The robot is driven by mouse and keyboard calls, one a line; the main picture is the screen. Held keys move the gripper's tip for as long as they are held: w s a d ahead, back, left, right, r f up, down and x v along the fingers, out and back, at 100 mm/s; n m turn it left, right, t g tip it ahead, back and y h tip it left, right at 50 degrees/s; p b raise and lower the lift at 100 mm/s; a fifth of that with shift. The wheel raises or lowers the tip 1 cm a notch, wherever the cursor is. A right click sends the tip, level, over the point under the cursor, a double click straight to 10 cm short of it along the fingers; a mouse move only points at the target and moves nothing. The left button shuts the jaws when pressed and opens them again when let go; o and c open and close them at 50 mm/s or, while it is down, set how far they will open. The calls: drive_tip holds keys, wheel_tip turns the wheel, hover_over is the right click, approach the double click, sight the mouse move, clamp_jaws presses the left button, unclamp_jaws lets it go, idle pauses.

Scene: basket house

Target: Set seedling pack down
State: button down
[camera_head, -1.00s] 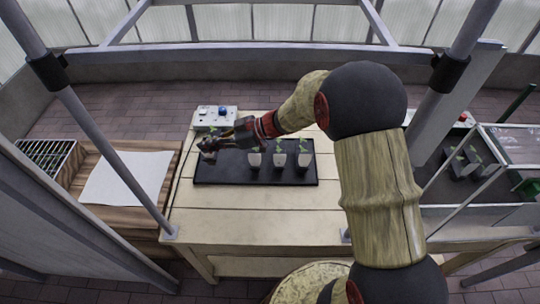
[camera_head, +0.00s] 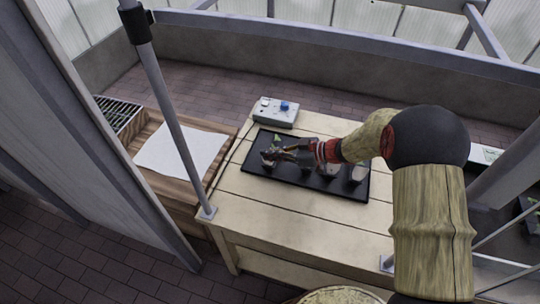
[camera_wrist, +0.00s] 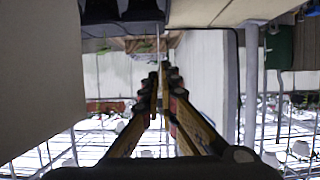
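A black tray (camera_head: 322,189) lies on the wooden table. Two more pots, the middle one (camera_head: 328,170) and the right one (camera_head: 357,173), stand on the tray, partly behind my arm. In the wrist view the fingers of my gripper (camera_wrist: 162,88) converge with a narrow gap. I cannot tell whether they grip the pack.
A grey control box (camera_head: 276,112) with a blue knob sits at the table's back left corner. A grey post (camera_head: 180,130) rises at the left. Beyond it, a wooden bench (camera_head: 150,124) holds a white sheet (camera_head: 184,151). The table front (camera_head: 270,213) is bare.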

drive_tip(key=shift+r, duration=0.1)
drive_tip(key=c, duration=2.1)
unclamp_jaws()
drive_tip(key=shift+f, duration=0.2)
drive_tip(key=shift+o, duration=0.3)
drive_tip(key=shift+r, duration=0.2)
drive_tip(key=p+v, duration=0.3)
drive_tip(key=v, duration=0.9)
drive_tip(key=shift+s+f, duration=0.1)
